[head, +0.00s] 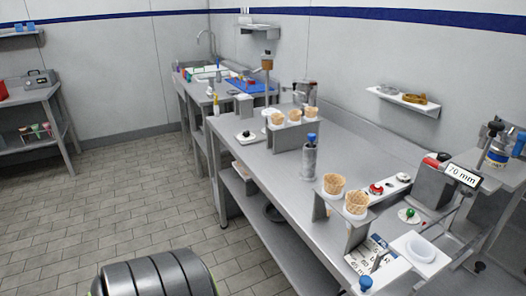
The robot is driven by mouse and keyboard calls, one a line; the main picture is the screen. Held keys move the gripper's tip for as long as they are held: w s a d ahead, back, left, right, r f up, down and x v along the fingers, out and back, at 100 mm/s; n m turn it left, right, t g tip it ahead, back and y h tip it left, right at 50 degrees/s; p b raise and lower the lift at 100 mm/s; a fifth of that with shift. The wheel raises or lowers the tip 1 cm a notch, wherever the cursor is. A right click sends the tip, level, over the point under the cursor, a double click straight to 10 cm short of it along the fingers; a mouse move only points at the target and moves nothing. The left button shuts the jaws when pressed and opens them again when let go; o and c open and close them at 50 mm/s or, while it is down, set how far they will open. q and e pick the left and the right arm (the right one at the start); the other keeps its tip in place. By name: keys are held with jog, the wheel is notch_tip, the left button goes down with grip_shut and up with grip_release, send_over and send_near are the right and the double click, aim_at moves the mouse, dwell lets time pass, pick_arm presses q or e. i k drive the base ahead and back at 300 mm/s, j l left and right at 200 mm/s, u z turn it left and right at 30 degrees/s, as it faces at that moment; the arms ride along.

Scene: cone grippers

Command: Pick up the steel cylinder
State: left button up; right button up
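A grey, metallic-looking upright cylinder (309,163) stands on the long steel worktable (262,166), near its middle. A blue piece (311,138) shows at its top; I cannot tell whether it is a cap or something standing in it. The cylinder stands in front of a grey stand (291,139) that holds several cones. Neither of my grippers is in view. A dark ribbed part at the bottom edge seems to be my own.
A second cone stand (324,208) is to the right, nearer me. A grey device with a "70 mm" sign (462,176) and a white tray with a round dish (421,249) are at the right end. Tiled floor (120,205) lies open to the left.

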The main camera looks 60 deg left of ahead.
aim_at(307, 173)
jog(key=u, duration=1.55)
jog(key=i+j, duration=0.2)
jog(key=i, duration=0.15)
jog(key=i+j, duration=0.15)
jog(key=i, duration=0.25)
jog(key=z, duration=0.05)
